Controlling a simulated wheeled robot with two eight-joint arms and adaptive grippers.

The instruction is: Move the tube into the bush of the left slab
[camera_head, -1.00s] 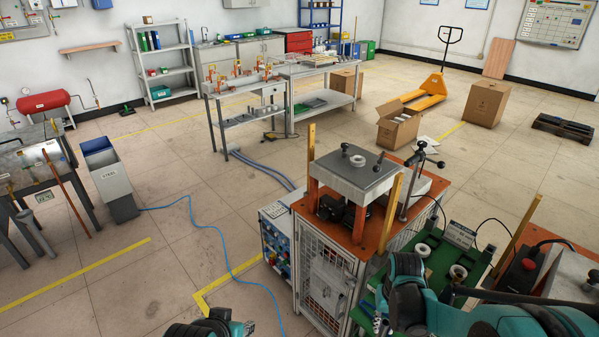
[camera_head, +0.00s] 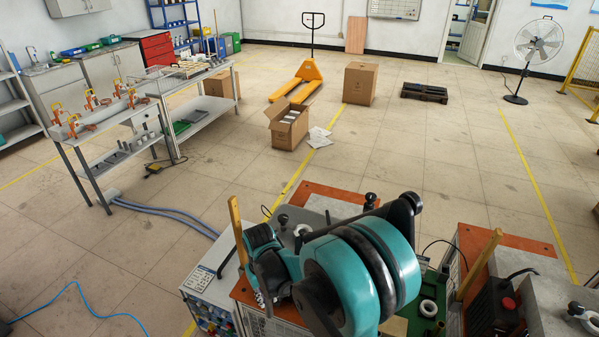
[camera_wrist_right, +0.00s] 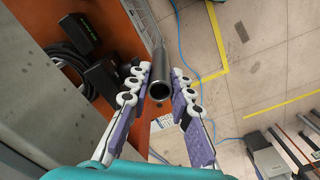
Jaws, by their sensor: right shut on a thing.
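My right gripper (camera_wrist_right: 160,85) is shut on a grey metal tube (camera_wrist_right: 160,72), whose open end faces the camera between the two fingers in the right wrist view. In the head view this gripper (camera_head: 265,285) is beside the left machine, and the tube cannot be made out. The grey left slab (camera_head: 318,217) is largely hidden behind my right arm. A pale ring, apparently its bush (camera_head: 302,230), shows just above the arm. A grey slab surface (camera_wrist_right: 35,100) fills the left of the right wrist view, apart from the tube. My left gripper is out of view.
The machine's orange top (camera_wrist_right: 110,130) and dark blocks (camera_wrist_right: 102,78) lie close left of the fingers. A wooden post (camera_head: 237,230) rises beside the gripper. Another machine with a red button (camera_head: 508,303) stands at the right. The floor at left is open.

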